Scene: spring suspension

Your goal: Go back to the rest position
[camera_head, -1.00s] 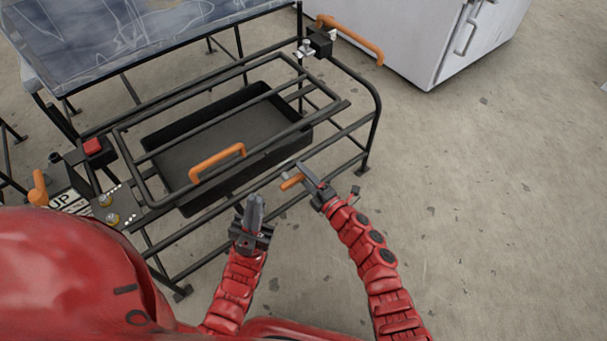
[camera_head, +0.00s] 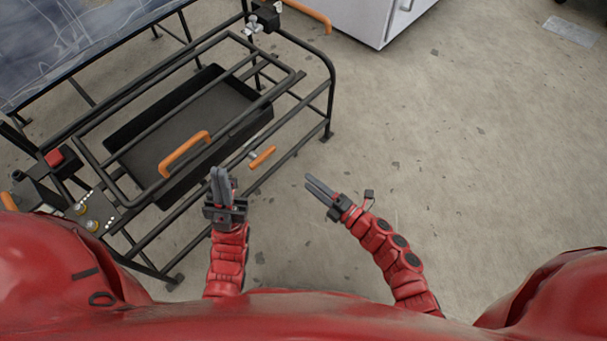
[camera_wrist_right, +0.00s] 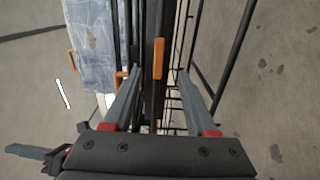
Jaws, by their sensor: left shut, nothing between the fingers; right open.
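My left gripper (camera_head: 220,181) is shut and empty, its fingers pointing up in the head view, just in front of the rack's front rails. My right gripper (camera_head: 312,186) is off to the right over the bare floor, empty. In the right wrist view its two fingers (camera_wrist_right: 155,90) stand apart with a gap between them. An orange handle (camera_head: 262,157) at the rack's front lies between the two grippers in the head view, touched by neither. In the right wrist view an orange handle (camera_wrist_right: 158,58) shows beyond the fingers.
The black metal rack (camera_head: 330,95) holds a dark tray (camera_head: 190,125) and a frame with an orange handle (camera_head: 184,154). A red button (camera_head: 54,158) and control panel (camera_head: 92,210) are at its left. A white cabinet (camera_head: 365,20) stands behind. Floor at right is clear.

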